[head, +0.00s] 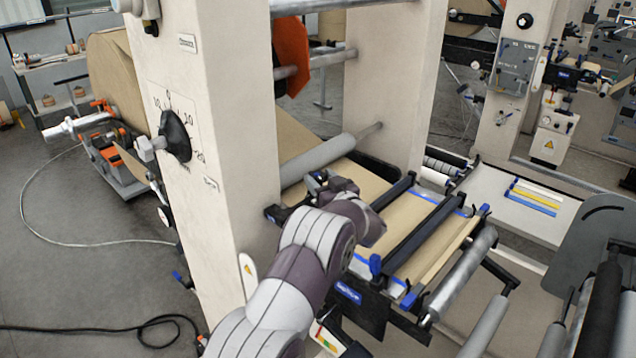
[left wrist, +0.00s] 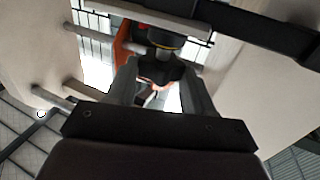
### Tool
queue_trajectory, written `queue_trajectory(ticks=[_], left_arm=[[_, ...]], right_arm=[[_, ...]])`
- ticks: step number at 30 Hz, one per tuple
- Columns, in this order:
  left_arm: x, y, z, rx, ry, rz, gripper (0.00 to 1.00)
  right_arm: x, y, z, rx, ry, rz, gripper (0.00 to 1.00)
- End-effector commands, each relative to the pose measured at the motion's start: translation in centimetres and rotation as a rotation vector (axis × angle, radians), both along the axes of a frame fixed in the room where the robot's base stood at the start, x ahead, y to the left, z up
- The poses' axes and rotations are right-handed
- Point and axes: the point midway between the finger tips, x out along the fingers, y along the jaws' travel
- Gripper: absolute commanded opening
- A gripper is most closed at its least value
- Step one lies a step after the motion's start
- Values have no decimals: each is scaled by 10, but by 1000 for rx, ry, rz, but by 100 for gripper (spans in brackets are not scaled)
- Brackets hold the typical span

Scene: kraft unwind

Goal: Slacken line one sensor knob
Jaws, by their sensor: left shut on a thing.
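My left arm reaches up from the bottom of the head view to the kraft web table (head: 405,225). My left gripper (head: 320,183) is at the table's far left corner, largely hidden behind my own wrist. In the left wrist view, the two fingers of the left gripper (left wrist: 160,85) close on a dark knob (left wrist: 158,70). A yellow ring (left wrist: 165,45) shows just beyond the knob. In the head view the knob cannot be made out behind my wrist. My right gripper is in neither view.
A cream machine column (head: 235,140) with a black dial (head: 175,136) stands left of my arm. A grey roller (head: 320,160) lies behind the gripper. Black bars with blue ends (head: 430,235) cross the web on the right. A brown paper roll (head: 112,70) stands behind the column.

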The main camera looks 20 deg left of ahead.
Motion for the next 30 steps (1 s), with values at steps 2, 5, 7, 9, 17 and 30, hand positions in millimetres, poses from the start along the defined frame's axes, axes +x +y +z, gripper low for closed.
queue_trajectory(ticks=[2,5,7,9,17,30], left_arm=[[2,-3,-4,-2,2,62,22],[4,-4,-4,-3,1,150,22],[5,-4,-5,-3,2,203,22],[5,-4,-5,-4,3,245,22],[7,-4,-6,-3,5,347,22],[8,-4,-5,-3,7,400,22]], right_arm=[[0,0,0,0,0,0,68],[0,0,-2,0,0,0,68],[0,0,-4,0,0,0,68],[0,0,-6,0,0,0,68],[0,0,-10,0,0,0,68],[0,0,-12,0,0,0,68]])
